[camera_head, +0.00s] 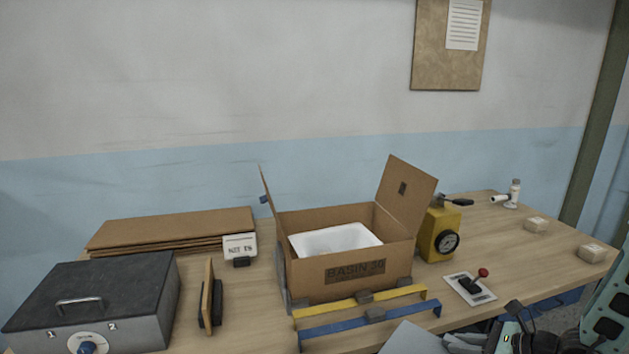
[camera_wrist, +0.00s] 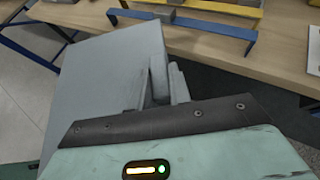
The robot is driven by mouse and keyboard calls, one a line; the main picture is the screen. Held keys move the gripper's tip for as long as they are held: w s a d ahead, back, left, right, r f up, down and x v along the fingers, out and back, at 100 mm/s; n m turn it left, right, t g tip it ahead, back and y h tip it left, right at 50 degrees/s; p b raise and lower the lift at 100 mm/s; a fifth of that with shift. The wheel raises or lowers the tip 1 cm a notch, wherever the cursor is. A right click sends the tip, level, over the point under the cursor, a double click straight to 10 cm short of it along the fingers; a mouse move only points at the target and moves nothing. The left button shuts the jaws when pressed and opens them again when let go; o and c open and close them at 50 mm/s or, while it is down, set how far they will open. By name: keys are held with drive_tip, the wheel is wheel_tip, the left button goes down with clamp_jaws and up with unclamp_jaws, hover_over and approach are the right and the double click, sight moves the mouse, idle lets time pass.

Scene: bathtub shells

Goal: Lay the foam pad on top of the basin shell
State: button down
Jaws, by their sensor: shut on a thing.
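The basin shell (camera_head: 335,238) is white and sits inside an open cardboard box (camera_head: 350,284) marked "BASIN 30". Only its upper part shows above the box's front wall. The foam pad (camera_head: 412,340) is a flat grey sheet at the bottom edge of the head view, in front of the table. In the wrist view the pad (camera_wrist: 103,90) fills the left middle, tilted. My gripper (camera_wrist: 163,82) is shut on the pad's right edge. The pad is well apart from the box, lower and nearer to me.
Two box flaps (camera_head: 408,190) stand up. Yellow (camera_head: 360,301) and blue (camera_head: 370,319) bars lie before the box. A yellow gauge unit (camera_head: 439,232) and a lever switch (camera_head: 471,288) stand right. A grey case (camera_head: 90,300) and cardboard sheets (camera_head: 170,228) are left.

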drive_tip(key=shift+a+f+m+t+h+b, duration=0.2)
drive_tip(key=shift+f+m+t+h+b, duration=0.25)
drive_tip(key=shift+f+b, duration=0.4)
drive_tip(key=f+m+b, duration=0.1)
drive_tip(key=f+m+t+h+b, duration=0.1)
drive_tip(key=f, duration=0.1)
drive_tip(key=d+f+m+h+b, duration=0.1)
drive_tip(key=shift+s+f+t+b, duration=0.15)
drive_tip(key=shift+f+t+b, duration=0.15)
drive_tip(key=shift+t, duration=0.05)
